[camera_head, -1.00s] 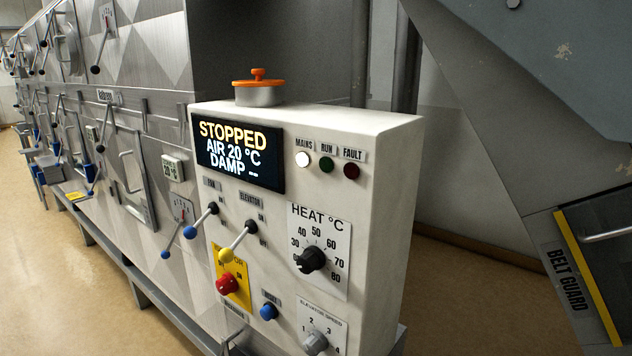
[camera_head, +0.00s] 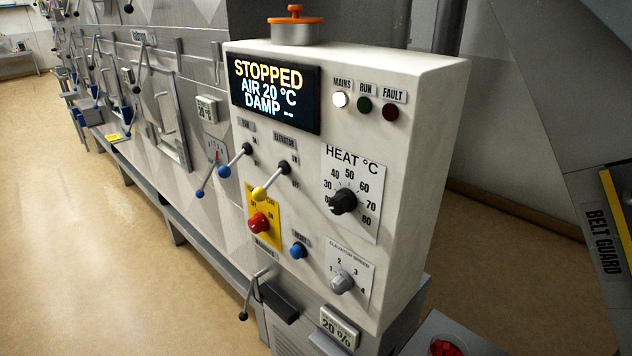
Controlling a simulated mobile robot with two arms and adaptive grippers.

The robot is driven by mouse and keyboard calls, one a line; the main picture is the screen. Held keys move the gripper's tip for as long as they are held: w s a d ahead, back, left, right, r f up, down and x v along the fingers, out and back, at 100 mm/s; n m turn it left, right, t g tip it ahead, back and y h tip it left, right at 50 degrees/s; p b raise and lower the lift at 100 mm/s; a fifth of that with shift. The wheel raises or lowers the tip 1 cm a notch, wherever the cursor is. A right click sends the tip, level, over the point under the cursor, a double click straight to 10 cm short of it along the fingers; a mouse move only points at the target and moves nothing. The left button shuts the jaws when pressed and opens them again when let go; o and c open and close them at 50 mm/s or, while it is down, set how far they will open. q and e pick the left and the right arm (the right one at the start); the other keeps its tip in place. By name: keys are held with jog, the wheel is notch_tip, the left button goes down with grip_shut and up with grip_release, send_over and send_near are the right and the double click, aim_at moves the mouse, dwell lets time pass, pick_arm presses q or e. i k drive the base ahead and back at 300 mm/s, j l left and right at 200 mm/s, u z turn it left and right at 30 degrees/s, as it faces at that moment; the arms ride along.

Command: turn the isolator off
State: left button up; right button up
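A control box with a white front panel (camera_head: 310,215) stands in the middle of the head view. On its lower left is a yellow plate (camera_head: 254,203) with a red knob (camera_head: 258,221). The plate's lettering is partly hidden behind a yellow-tipped elevator lever (camera_head: 260,193); the visible part ends in "OR", with "ON" at the right. I cannot make out which way the knob points. The display (camera_head: 274,96) reads STOPPED, AIR 20 °C, DAMP. The MAINS lamp (camera_head: 340,99) is lit white. Neither of my grippers is in view.
A blue-tipped lever (camera_head: 224,171), a blue button (camera_head: 298,251), a heat dial (camera_head: 343,201) and a speed knob (camera_head: 342,282) surround the yellow plate. A red part (camera_head: 443,347) shows at the bottom edge. A belt guard (camera_head: 602,240) is at right; open floor (camera_head: 90,240) is at left.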

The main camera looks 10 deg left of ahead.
aim_at(259, 223)
jog(key=i+j+z, duration=0.1)
jog(key=j+z, duration=0.3)
jog(key=j, duration=1.5)
